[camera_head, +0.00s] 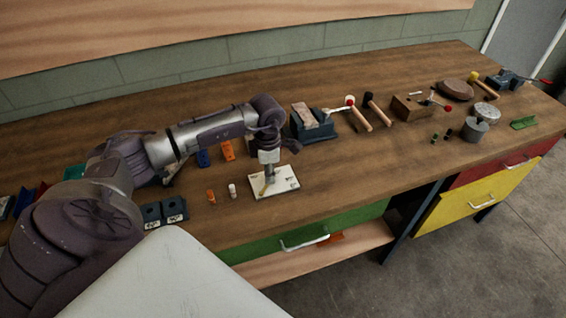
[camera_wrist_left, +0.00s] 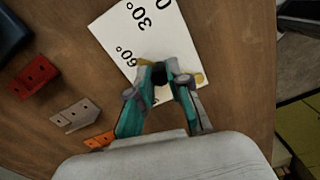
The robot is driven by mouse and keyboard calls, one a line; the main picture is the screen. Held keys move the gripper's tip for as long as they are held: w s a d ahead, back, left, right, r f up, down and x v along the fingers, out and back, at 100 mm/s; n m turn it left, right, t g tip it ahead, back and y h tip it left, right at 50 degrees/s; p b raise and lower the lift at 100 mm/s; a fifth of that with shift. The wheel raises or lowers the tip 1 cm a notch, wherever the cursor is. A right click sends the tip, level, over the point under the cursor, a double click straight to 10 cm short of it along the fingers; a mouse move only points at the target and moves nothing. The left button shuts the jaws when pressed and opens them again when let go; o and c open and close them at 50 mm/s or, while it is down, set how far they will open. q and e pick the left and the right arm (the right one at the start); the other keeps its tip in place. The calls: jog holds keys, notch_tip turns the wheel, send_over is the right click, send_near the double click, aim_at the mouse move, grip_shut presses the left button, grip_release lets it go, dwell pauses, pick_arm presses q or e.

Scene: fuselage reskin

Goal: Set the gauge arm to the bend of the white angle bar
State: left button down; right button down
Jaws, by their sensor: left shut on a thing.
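The gauge is a white plate (camera_head: 285,184) with printed angle marks, lying flat on the bench. In the left wrist view the plate (camera_wrist_left: 128,40) shows 30° and 60° marks. My left gripper (camera_head: 269,179) points down over the plate. Its teal fingers (camera_wrist_left: 162,76) are closed on a dark part above the plate. Yellowish pieces of the gauge arm (camera_wrist_left: 198,78) show on either side of the fingertips; most of the arm is hidden. The white angle bar (camera_wrist_left: 76,115), with holes, lies beside the plate, between a red bar and an orange one. My right gripper is not in view.
Mallets lie farther right.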

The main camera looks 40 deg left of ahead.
pick_arm(q)
jog(key=shift+w+d+f+m+b, duration=0.1)
jog(key=shift+d+m+b, duration=0.2)
jog(key=shift+m+b, duration=0.25)
jog(key=shift+d+m+b, duration=0.3)
jog(key=shift+m+b, duration=0.2)
jog(key=shift+m, duration=0.25)
jog(key=c, duration=1.1)
grip_release()
notch_tip(320, 180, up, 12)
jog(key=shift+d, duration=0.15)
